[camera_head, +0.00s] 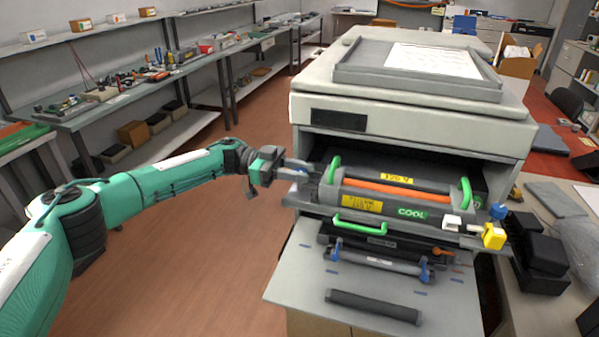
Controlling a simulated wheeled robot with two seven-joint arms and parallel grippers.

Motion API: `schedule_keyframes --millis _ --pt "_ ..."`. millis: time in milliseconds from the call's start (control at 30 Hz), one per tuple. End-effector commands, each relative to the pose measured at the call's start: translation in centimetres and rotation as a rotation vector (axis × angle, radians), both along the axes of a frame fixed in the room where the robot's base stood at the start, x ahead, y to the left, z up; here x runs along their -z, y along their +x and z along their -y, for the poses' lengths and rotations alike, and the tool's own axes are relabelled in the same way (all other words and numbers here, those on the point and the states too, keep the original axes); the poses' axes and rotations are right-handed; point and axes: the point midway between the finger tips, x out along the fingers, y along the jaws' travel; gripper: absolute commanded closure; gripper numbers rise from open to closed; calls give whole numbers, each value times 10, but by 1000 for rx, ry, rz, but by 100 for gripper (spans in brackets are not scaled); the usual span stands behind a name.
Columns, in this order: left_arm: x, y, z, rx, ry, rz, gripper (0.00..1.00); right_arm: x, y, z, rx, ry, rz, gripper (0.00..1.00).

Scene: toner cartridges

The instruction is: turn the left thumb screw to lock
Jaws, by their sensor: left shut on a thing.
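A printer (405,115) stands with its front open. A grey fuser unit (390,207) with green handles, an orange roller and yellow labels sits pulled out in its opening. My left gripper (298,170) reaches in from the left and is shut at the unit's left end. The left thumb screw is mostly hidden between the fingers, so its angle cannot be told. A blue thumb screw (497,211) shows free at the unit's right end. My right gripper is out of view.
The lowered front panel (300,262) holds a dark roller (374,306) and a cartridge with blue ends (380,261). A yellow block (494,236) sticks out at the right. Black boxes (538,250) stand on the right table. Open floor lies left of the printer.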

Motion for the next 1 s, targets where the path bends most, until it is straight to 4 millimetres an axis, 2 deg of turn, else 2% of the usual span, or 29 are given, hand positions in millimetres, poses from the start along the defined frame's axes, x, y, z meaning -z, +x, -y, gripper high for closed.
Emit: schedule_keyframes --millis 33,67,167,433,567,667,1000 --pt "-1 0 0 1 -1 1 94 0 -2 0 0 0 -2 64" --pt "-1 0 0 1 -2 0 70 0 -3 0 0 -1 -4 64" --pt "-1 0 0 0 -2 0 51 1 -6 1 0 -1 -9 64" --pt "0 0 0 0 -1 1 51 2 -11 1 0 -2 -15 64" --pt "1 3 -8 -3 -2 2 51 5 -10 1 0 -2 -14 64" --pt "2 9 -23 -4 -3 1 51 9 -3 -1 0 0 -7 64" --pt "3 34 -96 -4 -2 2 51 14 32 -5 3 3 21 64"
